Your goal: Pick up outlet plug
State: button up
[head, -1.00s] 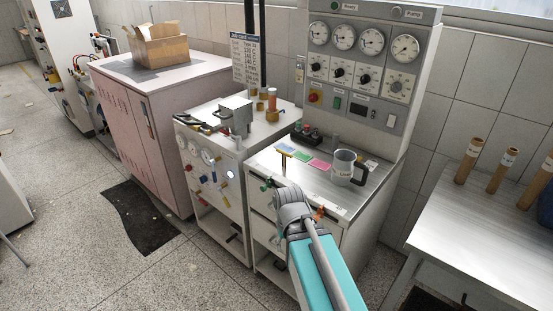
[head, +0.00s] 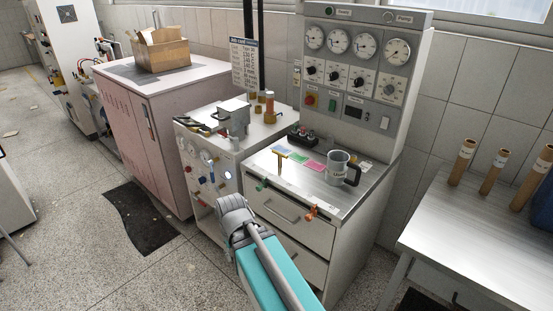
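I cannot tell for sure which thing is the outlet plug. A small gold T-shaped piece (head: 281,158) stands upright at the left of the steel bench top (head: 318,195). Brass fittings (head: 270,107), one with an orange-red upper part, stand on the white machine to the left. My arm reaches up from the bottom of the head view, and its grey wrist is in front of the bench's left drawer side. My gripper's fingers are hidden beyond the wrist. Nothing held can be seen.
A grey mug (head: 338,168), coloured cards (head: 299,158) and a black fitting block (head: 304,136) are on the bench. Green (head: 262,184) and orange (head: 311,212) valves sit at its front edge. A gauge panel (head: 358,75) rises behind. A table with brown tubes (head: 491,172) is at right.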

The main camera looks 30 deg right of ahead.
aim_at(280, 154)
jog(key=k, duration=1.15)
jog(key=z, duration=0.55)
jog(key=i, duration=1.2)
jog(key=u, duration=0.1)
